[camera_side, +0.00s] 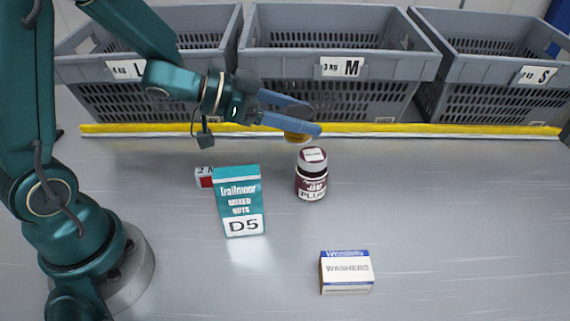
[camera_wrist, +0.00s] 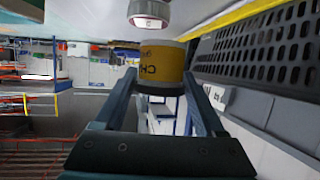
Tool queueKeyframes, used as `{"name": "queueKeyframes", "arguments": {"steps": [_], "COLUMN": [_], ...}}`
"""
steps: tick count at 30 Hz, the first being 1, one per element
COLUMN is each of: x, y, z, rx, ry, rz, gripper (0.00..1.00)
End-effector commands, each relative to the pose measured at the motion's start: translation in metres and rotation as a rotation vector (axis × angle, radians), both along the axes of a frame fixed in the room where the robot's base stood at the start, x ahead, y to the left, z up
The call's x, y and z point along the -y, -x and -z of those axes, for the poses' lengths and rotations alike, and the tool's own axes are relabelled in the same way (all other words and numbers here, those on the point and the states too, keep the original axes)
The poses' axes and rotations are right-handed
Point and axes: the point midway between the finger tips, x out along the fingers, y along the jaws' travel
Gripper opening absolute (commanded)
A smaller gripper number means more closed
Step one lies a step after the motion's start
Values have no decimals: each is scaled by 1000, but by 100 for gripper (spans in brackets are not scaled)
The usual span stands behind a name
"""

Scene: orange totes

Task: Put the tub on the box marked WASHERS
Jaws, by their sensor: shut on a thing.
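A yellow tub with dark lettering (camera_wrist: 161,66) is between the fingertips of my gripper (camera_wrist: 160,82) in the wrist view. In the side view my gripper (camera_side: 292,114) is shut on the tub (camera_side: 298,137), mostly hidden by the fingers, and holds it up off the table behind the dark jar. The small white and blue box marked WASHERS (camera_side: 346,272) lies on the table at the front, below and to the right of my gripper. Its top looks clear.
A dark red jar with a white label (camera_side: 311,175) stands just in front of my gripper. A teal Mixed Nuts carton marked D5 (camera_side: 240,202) and a small red and white box (camera_side: 204,177) stand left of it. Grey crates (camera_side: 336,56) line the back behind a yellow strip (camera_side: 400,130).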

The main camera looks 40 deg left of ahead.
Motion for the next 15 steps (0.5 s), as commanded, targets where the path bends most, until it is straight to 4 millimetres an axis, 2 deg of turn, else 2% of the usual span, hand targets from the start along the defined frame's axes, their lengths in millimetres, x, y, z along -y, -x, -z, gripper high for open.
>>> {"name": "queueKeyframes", "arguments": {"steps": [1,3,8,15], "x": [21,42,86,145], "y": [3,8,23,55], "z": [-3,-5,-11,-19], "rx": [2,3,2,3], "ry": [0,0,0,-1], "rz": [45,90,190,352], "gripper": [10,10,10,10]}}
